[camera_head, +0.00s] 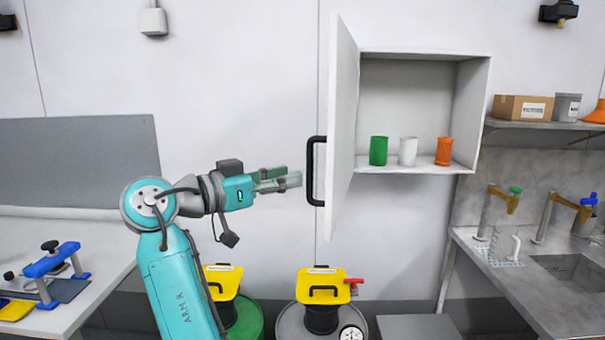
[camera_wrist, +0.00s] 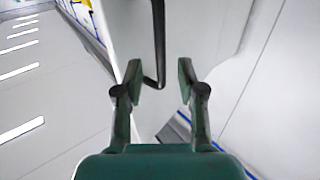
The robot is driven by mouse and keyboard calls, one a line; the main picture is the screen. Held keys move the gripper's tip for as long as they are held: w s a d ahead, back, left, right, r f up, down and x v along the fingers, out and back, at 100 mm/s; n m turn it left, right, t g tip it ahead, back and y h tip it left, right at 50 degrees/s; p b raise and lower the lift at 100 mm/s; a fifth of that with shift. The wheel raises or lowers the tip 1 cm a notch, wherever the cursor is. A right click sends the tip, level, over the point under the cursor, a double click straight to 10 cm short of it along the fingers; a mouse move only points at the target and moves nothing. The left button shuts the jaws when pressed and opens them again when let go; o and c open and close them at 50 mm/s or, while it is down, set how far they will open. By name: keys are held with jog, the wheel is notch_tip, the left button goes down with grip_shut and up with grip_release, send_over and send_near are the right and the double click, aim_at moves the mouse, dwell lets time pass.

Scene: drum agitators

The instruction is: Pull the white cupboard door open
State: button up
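The white cupboard door (camera_head: 342,120) stands wide open, swung out from the left side of the white wall cupboard (camera_head: 480,110). Its black bar handle (camera_head: 312,170) is on the door's left-facing side. My gripper (camera_head: 298,180) is just left of the handle, pointing at it, with a small gap showing. In the wrist view my gripper (camera_wrist: 159,72) is open, its two fingers well apart and empty. The handle (camera_wrist: 158,40) shows ahead, its lower end appearing between the fingertips. The door (camera_wrist: 125,30) also shows there.
Green (camera_head: 378,151), white (camera_head: 408,152) and orange (camera_head: 443,151) cups stand inside the cupboard. Below are drums with yellow tops (camera_head: 321,286). A sink counter (camera_head: 520,285) is at right, a workbench (camera_head: 95,240) at left. The wall space left of the door is clear.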

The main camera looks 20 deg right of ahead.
jog(key=v, duration=0.5)
jog(key=shift+s+a, duration=0.1)
jog(key=shift+a, duration=0.25)
